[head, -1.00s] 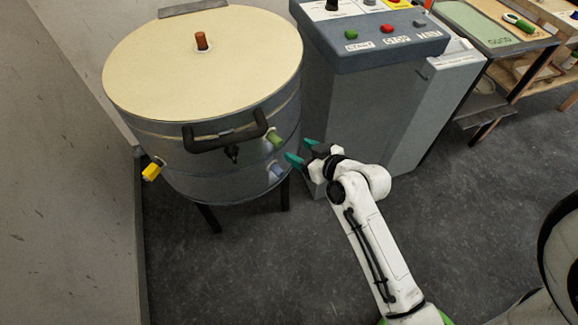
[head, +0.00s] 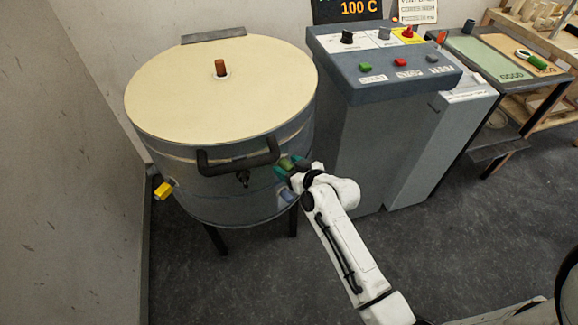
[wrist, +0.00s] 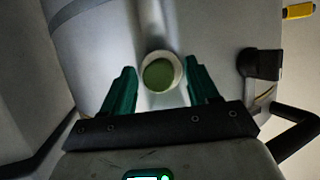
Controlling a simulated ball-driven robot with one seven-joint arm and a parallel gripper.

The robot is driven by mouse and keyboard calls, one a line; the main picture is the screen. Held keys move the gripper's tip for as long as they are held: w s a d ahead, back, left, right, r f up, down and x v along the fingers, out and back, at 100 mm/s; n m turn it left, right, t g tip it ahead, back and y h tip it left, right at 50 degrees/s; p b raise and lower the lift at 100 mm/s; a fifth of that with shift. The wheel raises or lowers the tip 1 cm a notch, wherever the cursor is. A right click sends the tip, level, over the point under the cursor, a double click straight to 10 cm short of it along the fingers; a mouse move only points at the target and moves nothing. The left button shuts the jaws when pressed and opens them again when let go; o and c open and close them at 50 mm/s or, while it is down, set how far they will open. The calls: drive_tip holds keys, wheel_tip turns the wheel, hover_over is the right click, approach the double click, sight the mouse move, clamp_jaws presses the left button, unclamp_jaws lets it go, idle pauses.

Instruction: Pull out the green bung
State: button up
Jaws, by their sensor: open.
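The green bung (wrist: 158,75) shows end-on in the wrist view, set in a pale round collar on the side of the grey drum. It also shows in the head view (head: 287,163), partly hidden by my gripper. My gripper (head: 288,168) is at the drum's right side. In the wrist view my gripper (wrist: 161,88) is open, with one teal finger on each side of the bung. A gap shows between the bung and each finger. I cannot tell how far the fingertips reach along the bung.
The drum (head: 190,205) has a cream lid (head: 170,90), a black handle (head: 237,165), a yellow bung (head: 163,190) and a blue bung (head: 287,196) below the green one. A control cabinet (head: 350,140) stands close on the right. Dark floor in front is clear.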

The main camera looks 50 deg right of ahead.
clamp_jaws()
idle(0.9)
drive_tip(key=shift+s+a, duration=0.15)
drive_tip(key=shift+s, duration=0.5)
idle(0.5)
drive_tip(key=s+a, duration=0.2)
drive_tip(key=s, duration=0.7)
drive_tip(key=shift+s, duration=0.2)
idle(1.1)
